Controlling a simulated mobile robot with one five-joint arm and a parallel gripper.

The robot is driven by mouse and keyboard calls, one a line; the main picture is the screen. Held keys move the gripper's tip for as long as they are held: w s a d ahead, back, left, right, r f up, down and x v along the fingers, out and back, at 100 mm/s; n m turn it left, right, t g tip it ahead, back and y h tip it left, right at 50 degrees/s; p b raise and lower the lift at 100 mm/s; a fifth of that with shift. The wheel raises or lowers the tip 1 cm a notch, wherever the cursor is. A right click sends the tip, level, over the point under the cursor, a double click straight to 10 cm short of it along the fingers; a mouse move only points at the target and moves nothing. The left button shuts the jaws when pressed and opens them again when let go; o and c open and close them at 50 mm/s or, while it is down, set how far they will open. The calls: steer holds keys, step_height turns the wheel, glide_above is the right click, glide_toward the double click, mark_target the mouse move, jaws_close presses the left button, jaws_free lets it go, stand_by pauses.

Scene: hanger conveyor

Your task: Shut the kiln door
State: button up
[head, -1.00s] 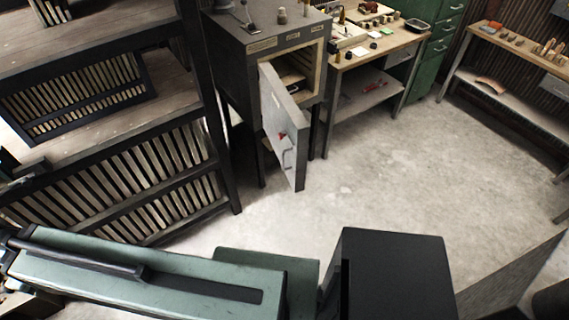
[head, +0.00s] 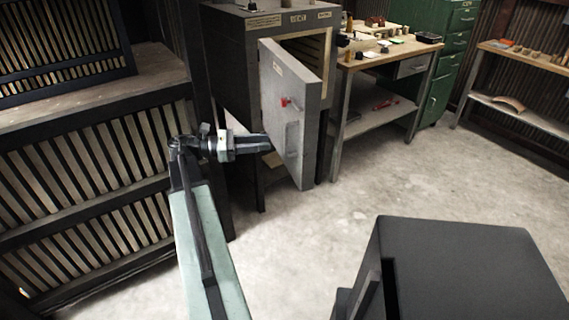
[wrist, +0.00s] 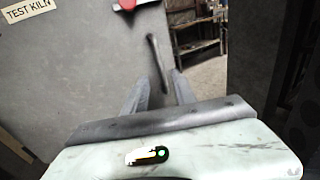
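The grey kiln (head: 225,60) stands at upper centre in the head view, with its door (head: 292,85) swung open. The door's outer face has a label, a red latch (head: 288,102) and a bar handle (head: 291,138). The wrist view shows the door (wrist: 75,70) with a "TEST KILN" sign and the dark handle (wrist: 156,60). My gripper (head: 268,143) points at the outer face near the handle. In the wrist view its fingers (wrist: 158,88) are apart, with the handle showing between them. Whether they touch the handle or door I cannot tell.
A dark slatted rack (head: 95,180) stands close on the left, beside my arm. A workbench (head: 385,50) with small items stands right of the kiln, then a green cabinet (head: 445,70) and another bench (head: 525,60). The concrete floor (head: 420,160) to the right is clear.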

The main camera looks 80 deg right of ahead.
mark_target(286, 153)
steer(key=x, duration=0.8)
steer(key=shift+s+a+r, duration=0.1)
steer(key=shift+r, duration=0.05)
jaws_close()
stand_by(1.1)
